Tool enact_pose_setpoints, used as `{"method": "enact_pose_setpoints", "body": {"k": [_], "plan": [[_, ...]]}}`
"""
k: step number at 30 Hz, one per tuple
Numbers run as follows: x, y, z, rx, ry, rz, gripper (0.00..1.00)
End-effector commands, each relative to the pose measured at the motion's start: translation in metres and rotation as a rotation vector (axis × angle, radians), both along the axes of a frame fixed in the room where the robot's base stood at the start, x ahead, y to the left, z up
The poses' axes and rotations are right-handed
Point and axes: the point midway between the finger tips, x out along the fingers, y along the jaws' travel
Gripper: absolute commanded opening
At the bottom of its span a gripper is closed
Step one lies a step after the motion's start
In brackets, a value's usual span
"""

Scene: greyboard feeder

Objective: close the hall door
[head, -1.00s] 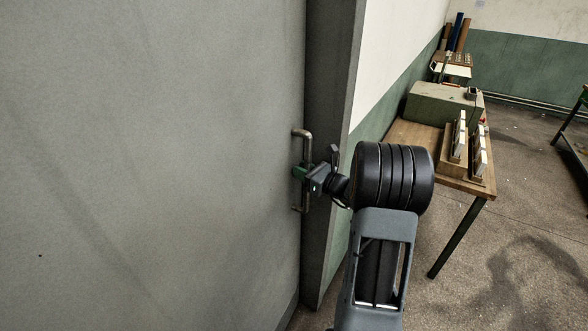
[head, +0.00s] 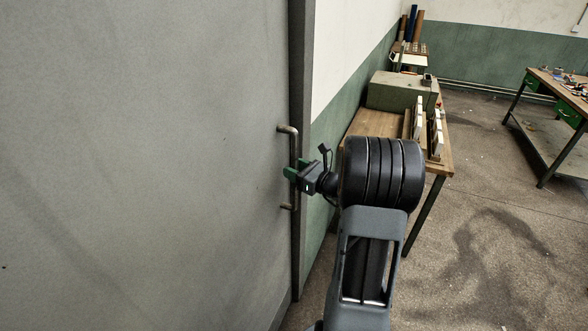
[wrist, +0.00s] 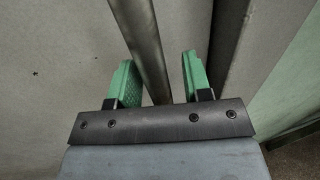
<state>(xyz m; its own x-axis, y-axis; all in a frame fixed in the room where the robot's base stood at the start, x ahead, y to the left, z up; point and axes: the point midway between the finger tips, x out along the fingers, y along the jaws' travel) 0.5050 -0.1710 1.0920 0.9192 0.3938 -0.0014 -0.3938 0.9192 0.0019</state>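The grey hall door (head: 150,170) fills the left of the head view. Its free edge stands close along the grey door frame (head: 307,90); I cannot tell whether a gap is left. An upright metal bar handle (head: 295,140) sits near that edge. My gripper (head: 297,168) is at the handle's middle. In the wrist view the bar (wrist: 147,45) passes between the two green fingers of my gripper (wrist: 155,75), with space showing beside it. The gripper is open around the bar, not clamped on it.
Right of the frame, a wooden bench (head: 375,123) carries a green-grey case (head: 400,93) and upright white pieces in holders. Another table (head: 560,90) with green drawers stands at far right. The floor (head: 480,240) between them is clear.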

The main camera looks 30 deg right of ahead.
Motion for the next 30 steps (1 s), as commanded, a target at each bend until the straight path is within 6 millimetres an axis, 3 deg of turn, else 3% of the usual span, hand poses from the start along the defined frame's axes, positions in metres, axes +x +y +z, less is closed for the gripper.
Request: {"method": "enact_pose_setpoints", "body": {"k": [11, 30], "plan": [[-0.004, -0.001, 0.000, -0.001, -0.003, 0.002, 0.48], [-0.109, -0.047, 0.000, -0.001, -0.002, -0.002, 0.48]]}}
